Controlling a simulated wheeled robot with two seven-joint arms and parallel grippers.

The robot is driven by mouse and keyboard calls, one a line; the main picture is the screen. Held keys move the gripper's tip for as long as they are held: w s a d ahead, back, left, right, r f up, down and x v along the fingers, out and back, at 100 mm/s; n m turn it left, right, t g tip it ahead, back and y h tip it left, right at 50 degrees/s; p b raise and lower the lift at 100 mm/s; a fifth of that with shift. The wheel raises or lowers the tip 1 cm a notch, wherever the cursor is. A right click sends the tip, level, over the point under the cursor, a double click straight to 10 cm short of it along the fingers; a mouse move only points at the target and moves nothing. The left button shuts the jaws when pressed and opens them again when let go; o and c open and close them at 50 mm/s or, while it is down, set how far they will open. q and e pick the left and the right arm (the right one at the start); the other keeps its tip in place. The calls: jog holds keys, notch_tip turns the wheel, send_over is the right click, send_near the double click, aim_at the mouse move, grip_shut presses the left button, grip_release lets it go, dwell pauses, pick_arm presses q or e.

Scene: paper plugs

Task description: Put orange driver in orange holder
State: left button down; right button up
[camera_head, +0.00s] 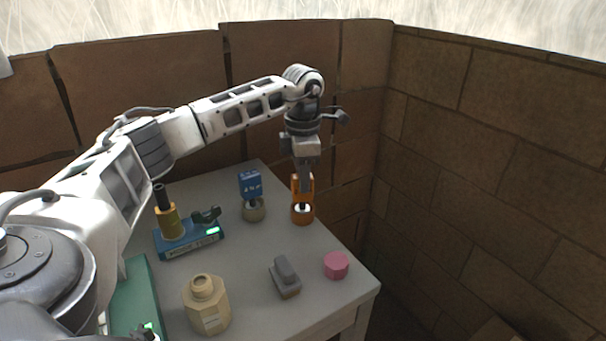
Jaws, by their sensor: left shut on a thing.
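My left gripper (305,188) points straight down at the far right part of the table, shut on what looks like the orange driver. An upright orange part (296,187) shows behind and beside the fingers. Directly below it is a round orange piece (302,217) with a pale top, standing on the table. I take the round piece for the orange holder, but the fingers hide where the two parts meet. I cannot tell whether the driver is seated in it or just above. My right gripper is not in view.
A blue block (251,184) on a round beige base (254,211) stands just left of the gripper. A yellow cylinder (168,222) stands on a blue device. A beige bottle (206,304), grey block (286,280) and pink piece (336,265) are nearer. The grey table (250,268) has free room mid-surface.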

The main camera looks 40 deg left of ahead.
pick_arm(q)
jog(key=shift+f, duration=0.1)
jog(key=c, duration=1.2)
grip_release()
jog(key=shift+o, duration=0.2)
notch_tip(320, 180, up, 12)
jog(key=shift+s, duration=0.1)
